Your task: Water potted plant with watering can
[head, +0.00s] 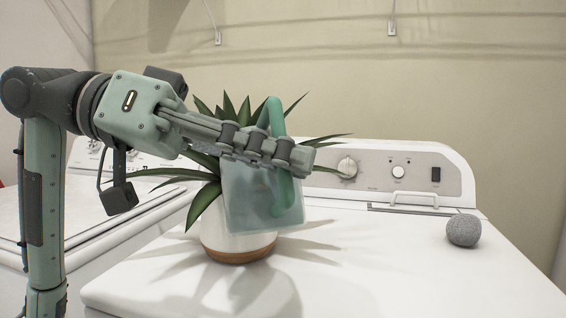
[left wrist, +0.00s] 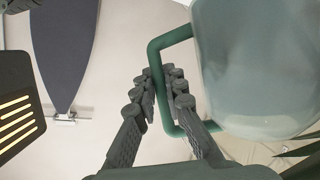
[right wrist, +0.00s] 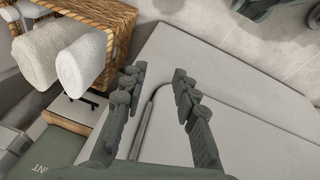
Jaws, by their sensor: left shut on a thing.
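The watering can has a translucent pale teal body (head: 255,203) and a green handle (head: 275,115). My left gripper (head: 290,152) is shut on the handle and holds the can in the air, slightly tilted, in front of the potted plant. In the left wrist view, the green handle (left wrist: 155,60) passes between the fingers (left wrist: 157,85) and the can body (left wrist: 255,70) is at right. The plant has long pointed leaves (head: 205,200) and a white pot (head: 235,240) with a brown base, standing on the white machine. The can hides its middle. My right gripper (right wrist: 158,82) is open and empty.
The white machine (head: 390,270) has a rear control panel (head: 400,175). A grey ball (head: 463,230) lies at its right; the top between is clear. Another white machine (head: 100,215) stands at left. The right wrist view shows a wicker basket (right wrist: 118,25) with rolled towels (right wrist: 82,65).

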